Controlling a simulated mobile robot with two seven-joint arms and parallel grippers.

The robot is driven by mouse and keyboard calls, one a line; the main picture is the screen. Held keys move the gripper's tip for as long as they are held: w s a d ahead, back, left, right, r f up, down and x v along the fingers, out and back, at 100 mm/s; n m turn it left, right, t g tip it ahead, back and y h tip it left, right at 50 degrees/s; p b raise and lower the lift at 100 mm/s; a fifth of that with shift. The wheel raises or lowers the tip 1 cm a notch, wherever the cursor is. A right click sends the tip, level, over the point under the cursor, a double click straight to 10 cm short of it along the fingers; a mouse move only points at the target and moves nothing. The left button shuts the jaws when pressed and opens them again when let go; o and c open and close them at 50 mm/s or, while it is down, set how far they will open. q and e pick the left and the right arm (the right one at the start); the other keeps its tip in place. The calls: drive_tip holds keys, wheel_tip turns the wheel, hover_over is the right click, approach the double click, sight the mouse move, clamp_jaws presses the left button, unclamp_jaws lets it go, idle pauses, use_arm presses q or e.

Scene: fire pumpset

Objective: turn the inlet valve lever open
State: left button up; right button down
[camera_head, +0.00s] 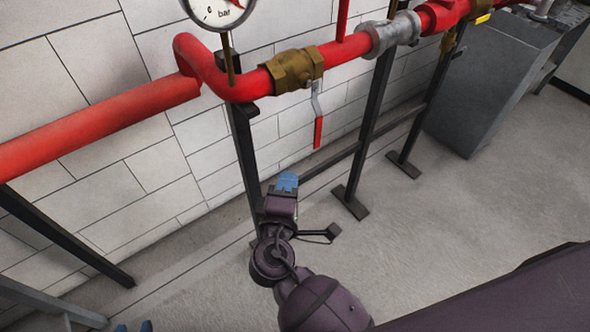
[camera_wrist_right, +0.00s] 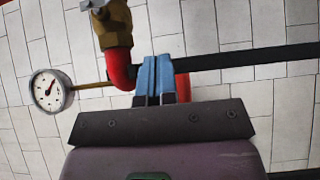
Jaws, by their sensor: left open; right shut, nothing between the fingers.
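The inlet valve is a brass body (camera_head: 295,70) on the red pipe in the head view. Its lever (camera_head: 318,128) hangs down, with a grey stem and a red handle. My right gripper (camera_head: 287,182) is below and left of the lever, apart from it, with its blue fingers shut and empty. In the right wrist view, the shut fingers (camera_wrist_right: 154,80) point toward the pipework, with the brass valve (camera_wrist_right: 113,25) beyond. Red behind the fingers there cannot be identified.
The red pipe (camera_head: 100,125) runs along the white wall, with a gauge (camera_head: 218,10) above it. Dark support posts (camera_head: 245,150) and a low rail stand near my right gripper. A grey block (camera_head: 485,85) stands at right.

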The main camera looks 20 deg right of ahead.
sight(316, 120)
use_arm(q)
drive_tip(key=shift+s+a+p, duration=0.1)
drive_tip(key=shift+s+p, duration=0.25)
use_arm(e)
drive_tip(key=w+d, duration=0.7)
drive_tip(key=w, duration=0.2)
drive_tip(key=shift+d, duration=0.25)
drive_tip(key=shift+w, duration=0.1)
